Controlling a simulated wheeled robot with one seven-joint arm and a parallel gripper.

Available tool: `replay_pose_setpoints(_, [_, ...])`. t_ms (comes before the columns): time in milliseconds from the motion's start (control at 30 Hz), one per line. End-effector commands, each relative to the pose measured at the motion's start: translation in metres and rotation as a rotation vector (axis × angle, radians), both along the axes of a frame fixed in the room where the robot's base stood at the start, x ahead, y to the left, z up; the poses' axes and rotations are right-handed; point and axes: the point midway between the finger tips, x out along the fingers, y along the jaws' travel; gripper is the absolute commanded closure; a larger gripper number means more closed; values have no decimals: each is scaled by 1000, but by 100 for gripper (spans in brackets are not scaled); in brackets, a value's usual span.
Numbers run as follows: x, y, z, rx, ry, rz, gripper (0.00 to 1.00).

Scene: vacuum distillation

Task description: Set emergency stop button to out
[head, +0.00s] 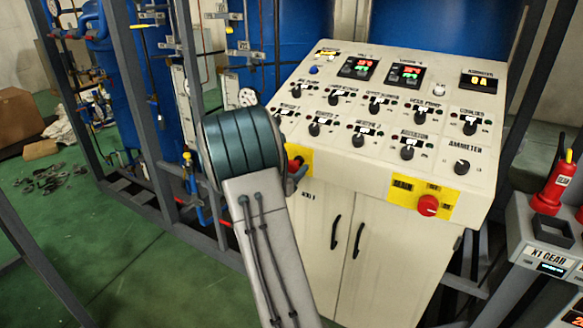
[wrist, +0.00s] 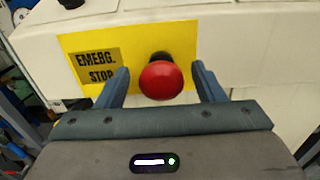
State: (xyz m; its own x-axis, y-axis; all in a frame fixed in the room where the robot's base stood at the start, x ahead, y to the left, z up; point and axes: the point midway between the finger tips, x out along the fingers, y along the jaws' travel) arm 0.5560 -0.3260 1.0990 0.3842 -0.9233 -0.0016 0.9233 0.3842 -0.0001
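The emergency stop button (wrist: 161,80) is a round red mushroom head on a short black stem. It sits on a yellow plate (wrist: 207,45) with a black "EMERG. STOP" label, on the front of the cream control panel. In the head view the button (head: 295,163) shows partly behind my arm, at the panel's left end. My gripper (wrist: 162,72) is open, with one finger on each side of the red head. Gaps show between the head and both fingers. Whether the button is in or out I cannot tell.
The control panel (head: 340,170) carries several black knobs and displays. A second red knob (head: 427,206) sits on a yellow plate at right. Grey frame posts and pipes stand at left. A grey unit with a red device (head: 556,185) is at far right.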

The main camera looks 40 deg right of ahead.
Motion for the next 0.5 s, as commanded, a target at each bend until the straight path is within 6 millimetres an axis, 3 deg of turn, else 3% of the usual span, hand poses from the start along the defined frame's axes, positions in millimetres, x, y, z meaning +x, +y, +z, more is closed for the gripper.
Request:
replay_pose_setpoints(267, [-1,0,0,-1,-1,-3,38])
replay_pose_setpoints(500, [-12,32,-2,-1,0,4,38])
